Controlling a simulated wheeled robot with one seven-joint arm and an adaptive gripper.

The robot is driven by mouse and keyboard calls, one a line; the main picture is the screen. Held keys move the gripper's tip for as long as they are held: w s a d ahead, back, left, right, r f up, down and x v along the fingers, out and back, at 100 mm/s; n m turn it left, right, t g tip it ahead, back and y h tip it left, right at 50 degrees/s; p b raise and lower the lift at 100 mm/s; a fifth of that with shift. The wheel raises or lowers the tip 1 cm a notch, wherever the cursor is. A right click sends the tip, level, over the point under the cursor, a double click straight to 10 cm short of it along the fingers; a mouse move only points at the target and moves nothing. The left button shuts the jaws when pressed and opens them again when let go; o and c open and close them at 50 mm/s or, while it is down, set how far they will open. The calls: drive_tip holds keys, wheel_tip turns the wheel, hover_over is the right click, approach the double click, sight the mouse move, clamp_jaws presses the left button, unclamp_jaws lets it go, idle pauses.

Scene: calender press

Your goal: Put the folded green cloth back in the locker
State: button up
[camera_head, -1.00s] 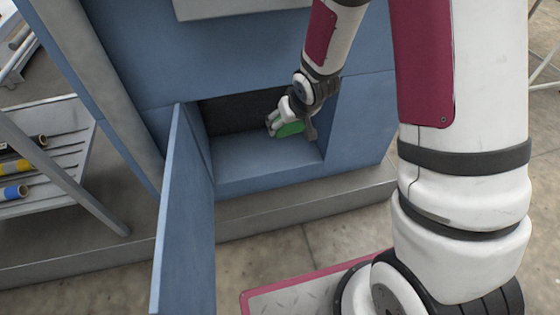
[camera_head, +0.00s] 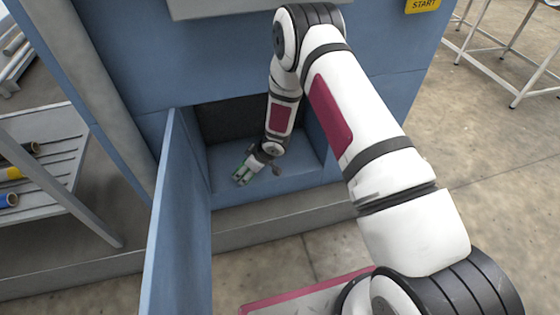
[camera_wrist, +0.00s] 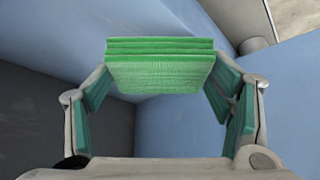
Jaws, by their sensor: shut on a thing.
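The folded green cloth (camera_wrist: 160,70) shows in the wrist view as a stack of layers between the green finger pads. My gripper (camera_head: 241,177) is shut on it. In the head view the gripper points down and to the left, just inside the open locker (camera_head: 222,157), over the blue floor near its front. Only a little of the cloth shows there, as the gripper covers it. I cannot tell whether the cloth touches the locker floor.
The locker's blue door (camera_head: 176,225) stands open on the left of the opening. A grey rack (camera_head: 62,180) with coloured rolls is at the far left. A yellow START sign (camera_head: 423,5) is at the top right. The right part of the locker floor looks clear.

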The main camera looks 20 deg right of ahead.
drive_tip(key=b, duration=0.2)
hover_over(277, 161)
drive_tip(key=s, duration=0.2)
drive_tip(key=shift+w+d+f, duration=0.15)
drive_tip(key=shift+f, duration=0.5)
drive_tip(key=shift+w+d+f+b, duration=0.1)
drive_tip(key=shift+d+f+b, duration=0.15)
drive_tip(key=shift+f+b, duration=0.5)
drive_tip(key=shift+w+d+f+b, duration=0.1)
drive_tip(key=shift+d+f+b, duration=0.25)
drive_tip(key=shift+f, duration=0.65)
drive_tip(key=shift+a+f, duration=0.15)
drive_tip(key=shift+f, duration=0.05)
drive_tip(key=o, duration=1.1)
drive_tip(key=shift+r, duration=0.15)
drive_tip(key=p+v, duration=0.4)
drive_tip(key=v, duration=0.8)
drive_tip(key=shift+s, duration=0.1)
